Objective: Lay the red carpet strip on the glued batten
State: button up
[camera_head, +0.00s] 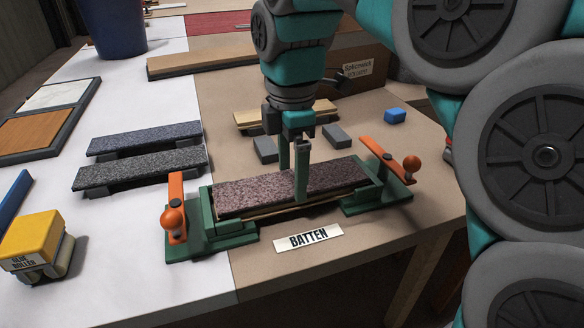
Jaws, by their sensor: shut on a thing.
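The red carpet strip (245,193), a speckled dull reddish-brown, lies lengthwise over the batten (285,209). Only the batten's pale wooden front edge shows below the strip. Glue on the batten is hidden. My gripper (301,185) points down and is shut on the strip near its middle, one finger in front of it. The strip looks roughly level and lined up with the batten. I cannot tell whether it touches the batten along its whole length. Green clamps (215,240) stand at both ends of the batten, with orange levers (175,205). A "BATTEN" label (308,238) lies in front.
A blue-grey strip (145,138) and a dark grey strip (140,168) rest on supports at left. A yellow glue roller (35,240) stands at front left. Grey blocks (337,136), a blue block (395,115) and a wooden piece (250,117) lie behind the clamps.

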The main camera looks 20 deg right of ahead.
jog(key=shift+f, duration=0.15)
dwell(0.3)
jog(key=o, duration=1.1)
jog(key=shift+r+p, duration=0.7)
jog(key=shift+r, duration=2.85)
